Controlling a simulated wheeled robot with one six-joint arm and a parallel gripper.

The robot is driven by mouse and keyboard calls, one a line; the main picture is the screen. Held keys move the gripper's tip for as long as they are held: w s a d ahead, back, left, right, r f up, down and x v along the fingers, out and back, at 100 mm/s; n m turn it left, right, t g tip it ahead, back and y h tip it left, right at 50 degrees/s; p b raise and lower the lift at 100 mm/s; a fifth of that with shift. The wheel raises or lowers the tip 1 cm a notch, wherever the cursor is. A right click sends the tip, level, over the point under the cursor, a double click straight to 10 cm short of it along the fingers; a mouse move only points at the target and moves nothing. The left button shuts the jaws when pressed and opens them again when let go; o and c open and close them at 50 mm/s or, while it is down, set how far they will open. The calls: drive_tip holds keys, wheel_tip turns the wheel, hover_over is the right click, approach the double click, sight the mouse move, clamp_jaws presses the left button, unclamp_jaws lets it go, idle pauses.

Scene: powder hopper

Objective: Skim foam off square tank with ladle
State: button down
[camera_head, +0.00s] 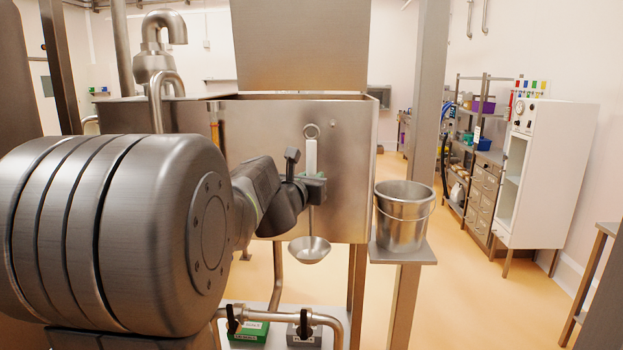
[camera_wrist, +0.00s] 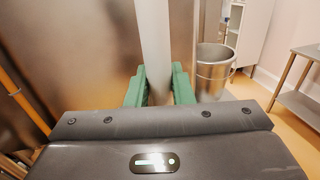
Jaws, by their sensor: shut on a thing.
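The ladle (camera_head: 310,250) hangs upright in front of the square tank's (camera_head: 345,150) front wall, with its ring at the top, a white grip and a steel bowl at the bottom. My gripper (camera_head: 317,186) is shut on its handle. In the wrist view the green fingers of my gripper (camera_wrist: 159,90) stand on either side of the pale handle (camera_wrist: 154,40). The ladle's bowl is out of sight there. Whether the ring still sits on a hook, I cannot tell. The tank's inside and any foam are hidden behind its front wall.
A steel bucket (camera_head: 404,216) stands on a small shelf (camera_head: 405,250) right of the tank; it also shows in the wrist view (camera_wrist: 214,72). A steel post (camera_head: 422,100) rises behind the bucket. A raised steel panel (camera_head: 300,45) stands above the tank.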

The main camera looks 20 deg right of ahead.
drive_tip(key=s+a, duration=0.3)
drive_tip(key=s, duration=0.3)
drive_tip(key=shift+a, duration=0.25)
idle(0.4)
drive_tip(key=shift+f, duration=0.1)
idle(0.4)
